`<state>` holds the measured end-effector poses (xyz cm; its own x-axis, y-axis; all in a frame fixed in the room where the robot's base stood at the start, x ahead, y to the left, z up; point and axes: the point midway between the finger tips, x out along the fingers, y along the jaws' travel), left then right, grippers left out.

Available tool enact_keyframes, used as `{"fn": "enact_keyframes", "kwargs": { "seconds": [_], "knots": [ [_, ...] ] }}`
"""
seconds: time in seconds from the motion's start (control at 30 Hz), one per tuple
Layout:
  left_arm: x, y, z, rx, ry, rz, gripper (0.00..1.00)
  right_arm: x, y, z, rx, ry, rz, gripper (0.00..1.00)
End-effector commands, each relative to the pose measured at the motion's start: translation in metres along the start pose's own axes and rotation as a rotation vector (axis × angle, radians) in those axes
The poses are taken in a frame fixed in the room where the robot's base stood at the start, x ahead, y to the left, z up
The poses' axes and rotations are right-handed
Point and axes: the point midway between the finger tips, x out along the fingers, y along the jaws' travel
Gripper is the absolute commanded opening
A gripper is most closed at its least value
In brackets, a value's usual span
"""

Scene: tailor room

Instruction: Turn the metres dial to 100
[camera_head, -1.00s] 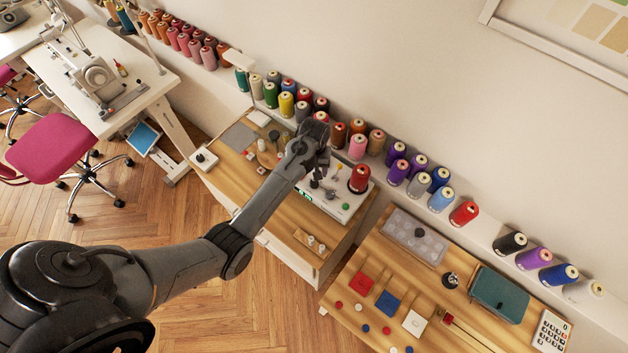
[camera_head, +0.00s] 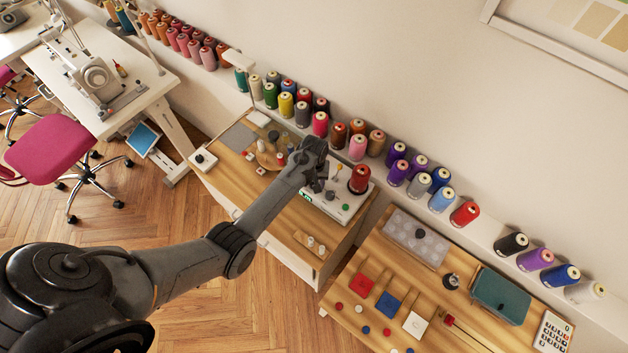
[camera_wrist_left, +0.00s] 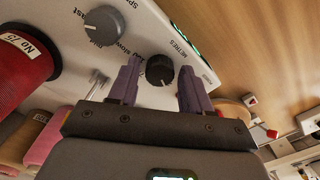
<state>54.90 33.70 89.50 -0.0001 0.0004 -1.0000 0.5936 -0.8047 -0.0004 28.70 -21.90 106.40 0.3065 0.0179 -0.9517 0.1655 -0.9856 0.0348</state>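The black metres dial (camera_wrist_left: 159,70) is on the white winder's panel, near the printed word METRES. A small light mark shows near its lower edge; I cannot read its setting. My left gripper (camera_wrist_left: 160,76) is open, with one finger on each side of the dial and no clear contact. A larger grey speed dial (camera_wrist_left: 104,26) is on the same panel. In the head view my left gripper (camera_head: 318,182) hangs over the white winder (camera_head: 345,207) with its small green display (camera_head: 306,196), and the arm hides part of the panel. My right gripper is out of view.
A red thread spool (camera_head: 359,180) stands on the winder, close beside my left gripper; it also shows in the wrist view (camera_wrist_left: 22,72). Several thread cones line the ledge behind. A wooden stand (camera_head: 268,157) is to the left. Another worktable (camera_head: 345,290) is to the right.

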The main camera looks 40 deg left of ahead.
Motion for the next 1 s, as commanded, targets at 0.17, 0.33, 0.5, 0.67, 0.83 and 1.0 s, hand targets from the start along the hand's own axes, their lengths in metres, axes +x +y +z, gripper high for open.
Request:
{"fn": "enact_keyframes", "kwargs": {
  "seconds": [0.17, 0.33, 0.5, 0.67, 0.83, 1.0],
  "knots": [
    [0.000, 0.000, 0.000, 0.000, 0.000, 0.000, 0.21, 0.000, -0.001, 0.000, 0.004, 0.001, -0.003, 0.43],
    [0.000, 0.000, 0.000, 0.000, 0.000, 0.000, 0.03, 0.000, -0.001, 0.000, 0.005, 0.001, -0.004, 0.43],
    [-0.001, 0.000, 0.000, 0.016, 0.000, 0.000, 0.03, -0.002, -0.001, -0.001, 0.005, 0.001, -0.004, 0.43],
    [-0.002, 0.000, -0.001, 0.068, 0.000, 0.000, 0.03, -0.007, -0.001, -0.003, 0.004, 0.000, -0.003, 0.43],
    [-0.003, -0.001, -0.001, 0.172, 0.000, 0.000, 0.03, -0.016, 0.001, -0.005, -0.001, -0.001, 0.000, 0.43],
    [-0.004, -0.001, -0.001, 0.319, 0.000, 0.000, 0.03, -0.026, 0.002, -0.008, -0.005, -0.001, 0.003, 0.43]
  ]
}}
